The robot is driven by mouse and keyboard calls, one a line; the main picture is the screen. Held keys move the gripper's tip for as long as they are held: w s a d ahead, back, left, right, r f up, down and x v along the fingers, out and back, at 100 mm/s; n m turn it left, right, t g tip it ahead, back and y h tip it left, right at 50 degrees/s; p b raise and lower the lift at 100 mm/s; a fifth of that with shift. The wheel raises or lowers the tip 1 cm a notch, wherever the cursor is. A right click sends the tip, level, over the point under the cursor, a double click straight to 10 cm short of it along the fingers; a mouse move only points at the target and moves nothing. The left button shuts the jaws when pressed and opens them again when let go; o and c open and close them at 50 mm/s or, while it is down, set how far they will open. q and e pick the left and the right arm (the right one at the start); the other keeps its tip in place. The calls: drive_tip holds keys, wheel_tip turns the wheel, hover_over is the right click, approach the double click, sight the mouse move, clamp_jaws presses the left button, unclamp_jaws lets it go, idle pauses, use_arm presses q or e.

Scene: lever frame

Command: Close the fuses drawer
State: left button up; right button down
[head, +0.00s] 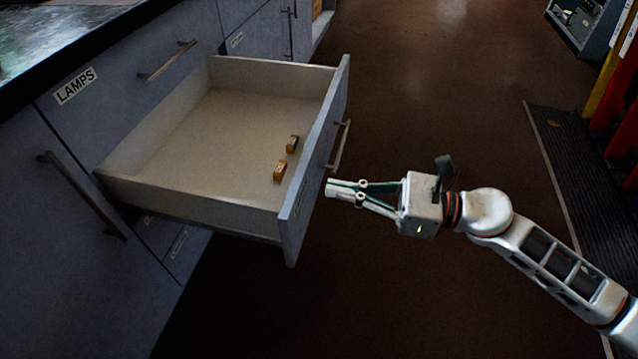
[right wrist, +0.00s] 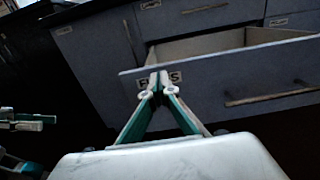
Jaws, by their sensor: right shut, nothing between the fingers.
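In the right wrist view the drawer front (right wrist: 205,90) shows a partly covered label starting "FU" (right wrist: 145,83). My right gripper (head: 331,189) is shut and empty, its fingertips close to the outer face of the drawer front, beside the handle; contact cannot be told. In the right wrist view its fingertips (right wrist: 155,82) overlap the label. My left gripper (right wrist: 40,121) shows at the left edge there.
A closed drawer labelled LAMPS (head: 75,86) and other cabinet fronts stand left of and behind the open drawer. The brown floor (head: 420,80) is clear. A ribbed black mat (head: 585,180) lies at the right.

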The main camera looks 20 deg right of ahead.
sight(302, 182)
drive_tip(key=shift+x, duration=2.05)
use_arm(q)
drive_tip(key=shift+a, duration=0.1)
